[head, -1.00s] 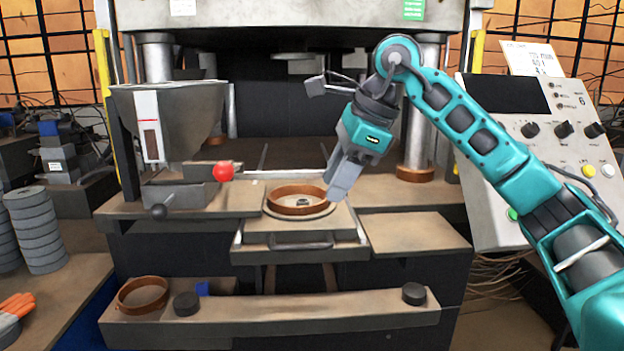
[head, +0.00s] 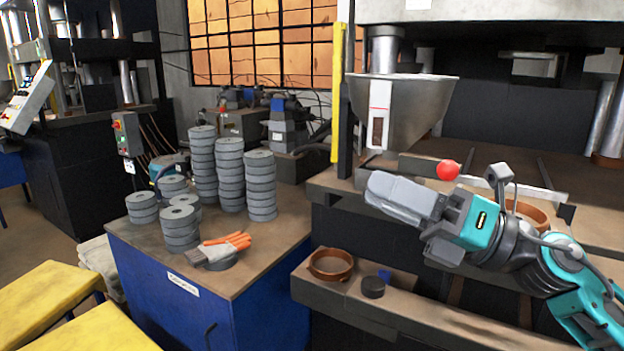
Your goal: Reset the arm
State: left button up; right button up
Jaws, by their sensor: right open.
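My right arm comes in from the lower right. My left gripper is not in view.
A blue-sided table (head: 275,265) at the left bears several stacks of grey discs (head: 230,175) and orange-grey gloves (head: 225,246). Yellow-topped stools (head: 45,290) stand at lower left. Another press (head: 75,145) stands at far left.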

jog(key=w+d+f+m+t+h, duration=0.2)
jog(key=d+f+m+t+h, duration=0.15)
jog(key=m+t+h, duration=0.55)
jog(key=w+d+f+m+t+h, duration=0.1)
jog(key=d+f+m+t+h, duration=0.25)
jog(key=m, duration=1.05)
jog(key=s+d+f+m+g+h, duration=0.25)
jog(key=f+m+h, duration=0.2)
jog(key=f, duration=0.25)
jog(key=s+d+f+m+g+h, duration=0.1)
jog(key=d+f+m+g+h, duration=0.15)
jog(key=f+m, duration=0.35)
jog(key=s+f+m+g, duration=0.3)
jog(key=s+f+g, duration=0.3)
jog(key=s+f, duration=0.4)
jog(key=s+f+m+g, duration=0.3)
jog(key=s+f+g, duration=0.4)
jog(key=s, duration=0.5)
jog(key=w+a+f+t+y, duration=0.1)
jog(key=w+a+f+t, duration=0.2)
jog(key=w+f+t, duration=0.5)
jog(key=shift+a+f+y, duration=0.3)
jog(key=shift+f+y, duration=0.05)
jog(key=shift+f, duration=0.4)
